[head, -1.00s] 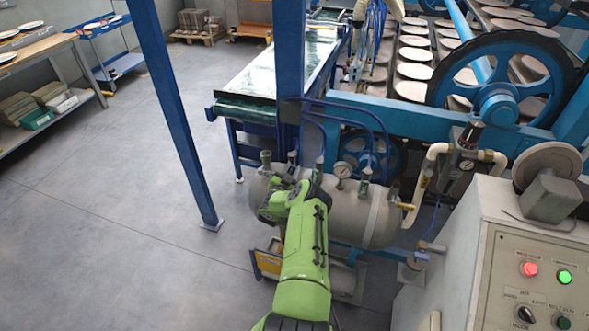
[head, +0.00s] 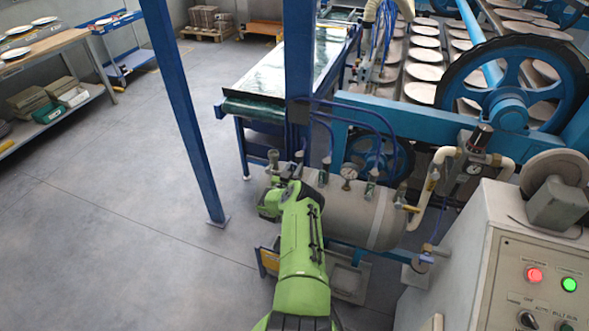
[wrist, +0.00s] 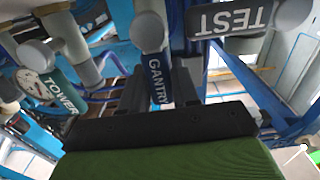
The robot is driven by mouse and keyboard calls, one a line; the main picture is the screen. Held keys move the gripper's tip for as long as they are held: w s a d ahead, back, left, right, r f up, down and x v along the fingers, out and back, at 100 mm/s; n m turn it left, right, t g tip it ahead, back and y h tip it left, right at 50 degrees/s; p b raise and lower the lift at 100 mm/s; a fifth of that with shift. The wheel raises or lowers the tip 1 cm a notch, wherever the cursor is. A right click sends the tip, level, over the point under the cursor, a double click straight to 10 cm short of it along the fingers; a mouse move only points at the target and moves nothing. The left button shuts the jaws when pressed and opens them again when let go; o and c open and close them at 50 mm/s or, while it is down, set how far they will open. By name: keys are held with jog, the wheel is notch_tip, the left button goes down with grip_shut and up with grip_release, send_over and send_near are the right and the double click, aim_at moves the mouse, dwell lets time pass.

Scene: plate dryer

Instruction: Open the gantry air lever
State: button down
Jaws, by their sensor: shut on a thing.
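The gantry air lever (wrist: 157,80) is a dark blue handle lettered GANTRY, below a grey round valve body in the wrist view. My gripper (wrist: 161,92) has its black fingers on either side of this handle and is shut on it. The handle points toward my palm. In the head view my green arm reaches the left end of the grey air tank (head: 350,212), and it hides the fingers and the lever there.
In the wrist view, a green TOWER lever (wrist: 62,90) is at left and a dark grey TEST lever (wrist: 232,18) lies sideways at upper right. A blue post (head: 185,110) stands left of the tank. A control cabinet (head: 490,230) is at right.

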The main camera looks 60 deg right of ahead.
jog(key=c, duration=0.9)
grip_release()
jog(key=shift+a, duration=0.1)
jog(key=a+p, duration=0.1)
jog(key=a, duration=0.4)
jog(key=s+a+p, duration=0.1)
jog(key=a+p, duration=0.1)
jog(key=a, duration=0.3)
jog(key=s+a+p, duration=0.1)
jog(key=a, duration=0.4)
jog(key=shift+s+a, duration=0.2)
jog(key=shift+a, duration=0.05)
